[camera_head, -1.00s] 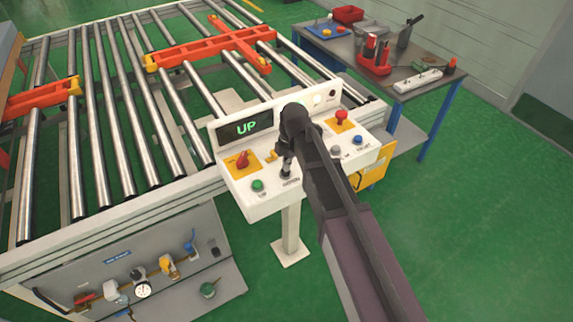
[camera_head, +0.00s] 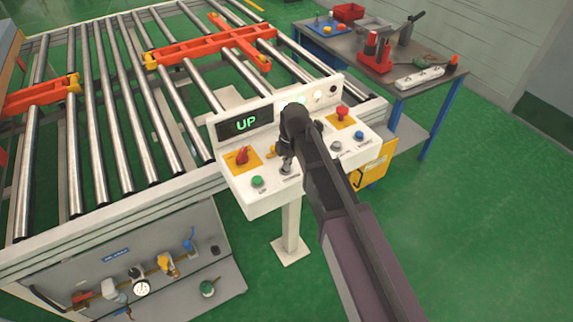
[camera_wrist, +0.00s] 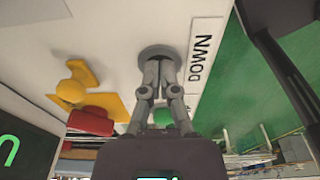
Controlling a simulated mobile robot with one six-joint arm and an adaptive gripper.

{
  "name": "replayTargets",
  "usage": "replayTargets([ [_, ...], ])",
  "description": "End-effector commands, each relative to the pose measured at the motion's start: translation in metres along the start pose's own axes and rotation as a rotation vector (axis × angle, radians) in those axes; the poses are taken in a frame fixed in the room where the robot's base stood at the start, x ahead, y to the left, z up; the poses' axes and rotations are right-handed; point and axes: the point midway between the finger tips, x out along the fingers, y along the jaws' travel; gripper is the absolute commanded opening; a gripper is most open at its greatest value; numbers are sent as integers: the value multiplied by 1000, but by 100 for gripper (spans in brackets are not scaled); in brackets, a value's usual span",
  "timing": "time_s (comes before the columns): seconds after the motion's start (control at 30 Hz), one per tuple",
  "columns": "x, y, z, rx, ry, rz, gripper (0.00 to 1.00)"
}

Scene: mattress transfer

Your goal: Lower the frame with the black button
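The white control panel (camera_head: 241,199) stands on a post beside the roller conveyor. Its display (camera_head: 246,123) reads "UP" in green. My gripper (camera_wrist: 158,64) points at the panel with its fingers together. The fingertips are over a round dark collar (camera_wrist: 148,53) beside the "DOWN" label (camera_wrist: 204,60). They cover the button face, and I cannot tell whether they press it. In the head view my gripper (camera_head: 286,168) is over the panel's front middle. The orange frame (camera_head: 210,45) lies among the conveyor rollers.
The panel also carries a green button (camera_head: 257,181), a red switch on a yellow plate (camera_head: 242,156), a blue button (camera_head: 359,135) and a red emergency knob (camera_head: 342,112). A tool table (camera_head: 440,88) stands behind at right. Green floor at right is clear.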

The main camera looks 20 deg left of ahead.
Motion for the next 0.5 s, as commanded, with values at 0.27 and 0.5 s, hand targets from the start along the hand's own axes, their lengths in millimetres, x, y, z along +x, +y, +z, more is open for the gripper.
replayTargets([
  [0.27, 0, -1, 0, 0, 0, -2, 0],
  [0.5, -10, -1, 0, 1, 0, -2, 0],
])
